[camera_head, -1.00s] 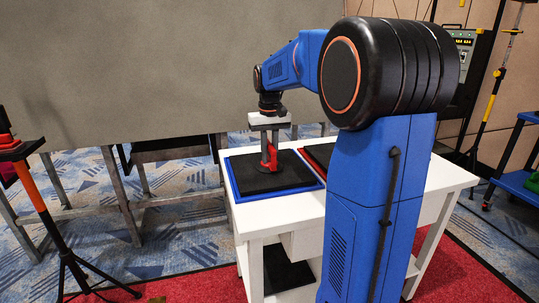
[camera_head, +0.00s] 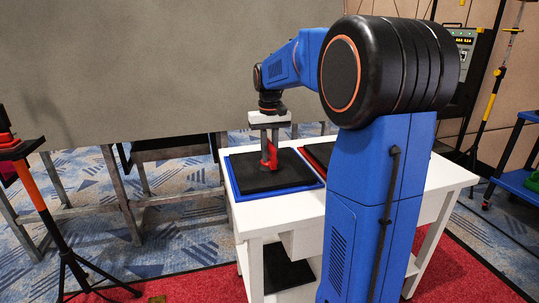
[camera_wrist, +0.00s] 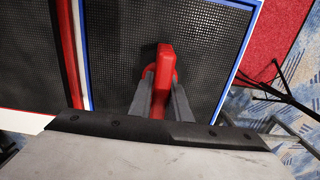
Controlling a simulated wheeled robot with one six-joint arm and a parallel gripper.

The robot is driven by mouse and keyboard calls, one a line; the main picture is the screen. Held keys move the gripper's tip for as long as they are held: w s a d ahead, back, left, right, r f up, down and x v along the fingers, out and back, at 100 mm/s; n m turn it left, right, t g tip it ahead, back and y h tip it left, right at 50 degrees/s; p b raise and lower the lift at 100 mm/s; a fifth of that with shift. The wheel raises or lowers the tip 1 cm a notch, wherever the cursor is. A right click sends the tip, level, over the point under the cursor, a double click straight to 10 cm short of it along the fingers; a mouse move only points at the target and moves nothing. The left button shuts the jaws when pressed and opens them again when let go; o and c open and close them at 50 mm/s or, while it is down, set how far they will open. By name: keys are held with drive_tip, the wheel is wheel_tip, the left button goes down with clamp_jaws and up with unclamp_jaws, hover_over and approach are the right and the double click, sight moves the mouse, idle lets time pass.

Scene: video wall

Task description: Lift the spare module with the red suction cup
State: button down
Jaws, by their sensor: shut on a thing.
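The red suction cup (camera_head: 270,156) stands upright on the spare module (camera_head: 250,172), a black panel lying in a blue-edged tray on the white table. In the wrist view the cup's red handle (camera_wrist: 165,68) shows above the black gridded module face (camera_wrist: 115,40). My gripper (camera_head: 265,140) points down over the module, with its two grey fingers (camera_wrist: 163,100) shut on the handle. The module looks flat in the blue-edged tray (camera_head: 231,180); I cannot see a gap under it. The lower part of the cup is partly hidden by the handle and fingers.
A second tray with a red edge (camera_head: 313,160) lies to the right on the white table (camera_head: 275,213), partly hidden by my arm. A large grey wall panel (camera_head: 170,60) on a metal frame stands behind. A tripod stand (camera_head: 62,235) is at the left.

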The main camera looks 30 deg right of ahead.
drive_tip(key=shift+r, duration=0.7)
idle(0.6)
drive_tip(key=shift+r, duration=3.35)
